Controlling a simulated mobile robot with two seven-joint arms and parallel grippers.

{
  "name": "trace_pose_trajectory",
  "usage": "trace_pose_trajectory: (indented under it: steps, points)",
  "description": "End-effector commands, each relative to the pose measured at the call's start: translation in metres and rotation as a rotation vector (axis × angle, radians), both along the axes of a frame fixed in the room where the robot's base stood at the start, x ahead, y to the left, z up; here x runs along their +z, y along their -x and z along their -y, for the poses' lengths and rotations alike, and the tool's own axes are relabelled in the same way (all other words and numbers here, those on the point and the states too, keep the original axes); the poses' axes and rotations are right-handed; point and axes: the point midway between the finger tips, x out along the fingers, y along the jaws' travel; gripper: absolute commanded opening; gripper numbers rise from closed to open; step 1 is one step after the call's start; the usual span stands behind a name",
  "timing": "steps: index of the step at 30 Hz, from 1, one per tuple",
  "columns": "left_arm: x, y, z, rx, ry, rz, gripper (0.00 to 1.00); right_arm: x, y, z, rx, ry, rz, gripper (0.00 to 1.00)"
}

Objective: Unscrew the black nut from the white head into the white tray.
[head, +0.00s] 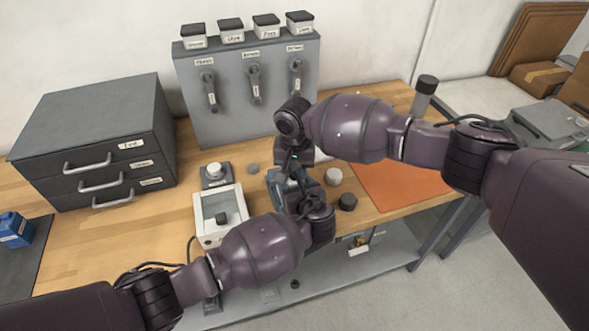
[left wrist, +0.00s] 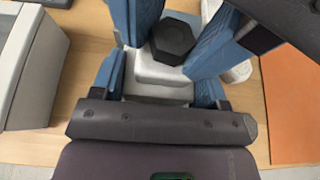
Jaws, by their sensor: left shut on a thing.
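In the left wrist view, a black hexagonal nut (left wrist: 172,38) is seen on top of the stepped white head (left wrist: 158,78). My left gripper (left wrist: 158,90) is shut on the white head, one blue finger on each side. In the head view my left gripper (head: 284,184) is partly covered by its own wrist. My right gripper (head: 292,160) comes down from above at the same spot. Its blue fingers flank the nut in the left wrist view; whether they press on it is unclear. The white tray (head: 236,192) stands to the left with a dark block in it.
A white-knobbed device (head: 215,172) stands behind the tray. A white round piece (head: 333,176) and a black round piece (head: 347,202) lie right of the grippers. An orange mat (head: 400,186) lies farther right. A drawer cabinet (head: 95,140) and a grey panel (head: 245,90) stand behind.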

Motion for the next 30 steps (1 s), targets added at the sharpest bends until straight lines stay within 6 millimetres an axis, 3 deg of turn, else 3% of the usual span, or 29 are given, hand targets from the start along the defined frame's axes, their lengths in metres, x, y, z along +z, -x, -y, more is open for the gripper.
trace_pose_trajectory:
  steps: [3,10,24,30]
  points:
    - [-0.0006,0.0006,0.0002,0.000,0.000,-0.001,0.02,0.0002,-0.0001,0.0000,0.000,0.000,0.000,0.02]
    - [-0.0006,0.0006,0.0002,0.000,0.000,-0.001,0.02,0.0000,0.0001,0.0000,0.061,0.000,0.000,0.01]
    - [-0.0006,0.0006,0.0002,0.000,0.000,-0.001,0.02,0.0005,-0.0004,0.0005,0.657,0.001,0.000,0.01]
    - [-0.0006,0.0006,0.0002,0.000,0.000,-0.001,0.02,0.0009,-0.0008,0.0005,0.771,0.000,0.001,0.01]
